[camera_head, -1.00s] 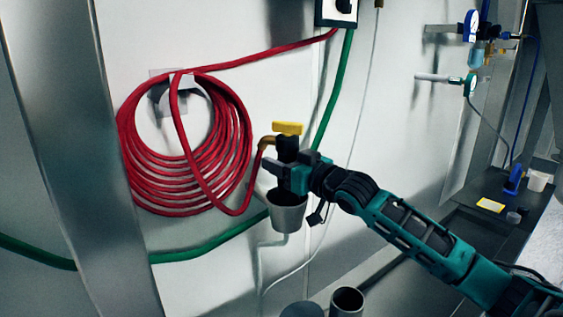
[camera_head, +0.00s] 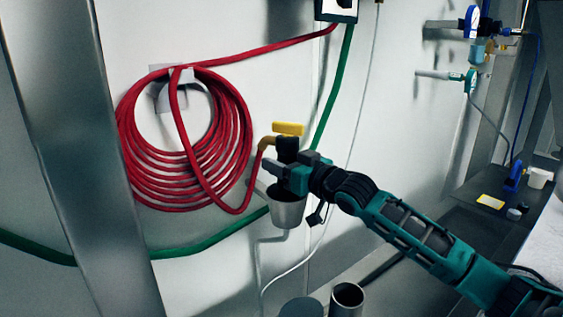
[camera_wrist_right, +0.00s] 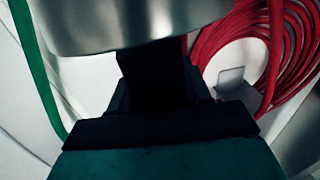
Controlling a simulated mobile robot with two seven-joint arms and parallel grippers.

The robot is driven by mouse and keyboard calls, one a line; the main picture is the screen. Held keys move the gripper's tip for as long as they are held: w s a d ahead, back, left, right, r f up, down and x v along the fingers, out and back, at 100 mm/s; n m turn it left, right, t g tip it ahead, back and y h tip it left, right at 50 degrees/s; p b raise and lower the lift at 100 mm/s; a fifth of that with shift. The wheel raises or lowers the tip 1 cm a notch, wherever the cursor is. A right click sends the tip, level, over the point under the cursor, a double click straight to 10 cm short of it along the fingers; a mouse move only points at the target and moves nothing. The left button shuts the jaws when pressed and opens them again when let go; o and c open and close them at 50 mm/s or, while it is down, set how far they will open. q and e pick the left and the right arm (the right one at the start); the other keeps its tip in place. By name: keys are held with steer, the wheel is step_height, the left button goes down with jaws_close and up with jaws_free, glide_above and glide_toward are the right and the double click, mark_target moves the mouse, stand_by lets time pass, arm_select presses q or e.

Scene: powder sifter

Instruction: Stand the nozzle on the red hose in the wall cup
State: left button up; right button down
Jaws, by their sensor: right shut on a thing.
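The nozzle (camera_head: 288,149) has a black body, a yellow lever (camera_head: 289,129) on top and a brass elbow joining the red hose (camera_head: 240,150). My right gripper (camera_head: 284,176) is shut on the nozzle and holds it upright over the grey metal wall cup (camera_head: 286,212). The nozzle's lower end is hidden by the gripper and the cup rim, so I cannot tell how deep it sits. In the right wrist view, the cup (camera_wrist_right: 130,22) fills the top middle and the dark fingers (camera_wrist_right: 158,85) reach towards it. My left gripper is not in view.
The red hose hangs coiled on a wall bracket (camera_head: 178,74) left of the cup. A green hose (camera_head: 215,240) runs behind and below. A metal post (camera_head: 85,160) stands at the left. Open metal cylinders (camera_head: 347,298) stand below. A dark bench (camera_head: 480,215) is at the right.

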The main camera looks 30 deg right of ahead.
steer(key=c, duration=0.8)
jaws_free()
steer(key=shift+r, duration=0.1)
steer(key=o, duration=0.4)
steer(key=shift+c, duration=0.2)
steer(key=shift+f, duration=0.2)
steer(key=s+d, duration=0.2)
steer(key=s, duration=1)
steer(key=shift+s+d+r, duration=0.15)
steer(key=shift+s+d, duration=0.05)
steer(key=shift+s, duration=0.15)
